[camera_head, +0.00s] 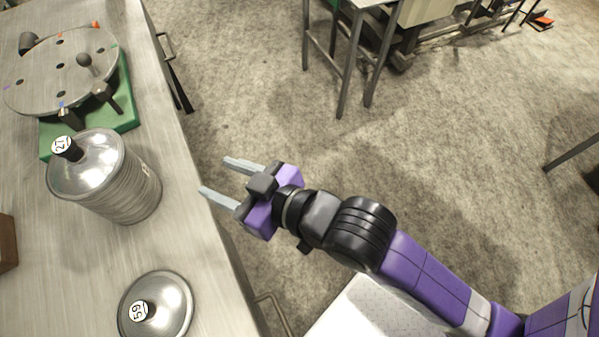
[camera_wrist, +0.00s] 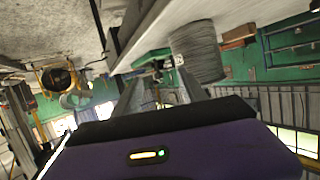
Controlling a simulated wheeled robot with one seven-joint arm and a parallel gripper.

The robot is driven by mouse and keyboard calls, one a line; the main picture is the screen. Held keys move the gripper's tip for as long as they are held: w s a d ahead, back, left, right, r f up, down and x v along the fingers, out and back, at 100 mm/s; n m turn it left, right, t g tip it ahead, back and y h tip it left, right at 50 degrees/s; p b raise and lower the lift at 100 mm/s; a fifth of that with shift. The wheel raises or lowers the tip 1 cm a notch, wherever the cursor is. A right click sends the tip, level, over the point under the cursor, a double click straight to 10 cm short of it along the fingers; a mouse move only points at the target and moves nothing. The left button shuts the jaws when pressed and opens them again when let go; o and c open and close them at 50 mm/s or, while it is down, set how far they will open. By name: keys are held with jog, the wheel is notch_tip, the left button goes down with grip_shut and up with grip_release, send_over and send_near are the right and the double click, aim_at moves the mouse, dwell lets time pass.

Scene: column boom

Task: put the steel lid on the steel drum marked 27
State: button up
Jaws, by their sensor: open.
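The ribbed steel drum (camera_head: 128,192) stands upright on the metal bench at the left. A black knob with a white disc reading 27 (camera_head: 64,146) shows at the left of its shiny round top. I cannot tell whether that top is a separate lid. A round steel lid (camera_head: 172,300) lies on the bench nearer the bottom of the head view; its knob disc seems to read 59. My gripper (camera_head: 214,176) is open and empty, just right of the bench edge and apart from both. The ribbed drum also shows in the wrist view (camera_wrist: 200,52).
The bench (camera_head: 60,260) has a green-based round fixture (camera_head: 45,75) with knobs and pegs behind the drum. A brown block (camera_head: 7,243) sits at the left edge. Handles stick out from the bench side. Open floor (camera_head: 240,90) lies to the right, with metal-legged tables at the back.

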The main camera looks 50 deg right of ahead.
jog(key=s+d+h, duration=0.1)
jog(key=s+d, duration=0.2)
jog(key=s, duration=0.4)
jog(key=s+d+f+m+h, duration=0.1)
jog(key=s+d, duration=0.2)
jog(key=s, duration=0.5)
jog(key=s+d+f+m+t+h, duration=0.1)
jog(key=s+d, duration=0.3)
jog(key=s, duration=0.3)
jog(key=shift+s+f, duration=0.15)
jog(key=shift+s, duration=0.15)
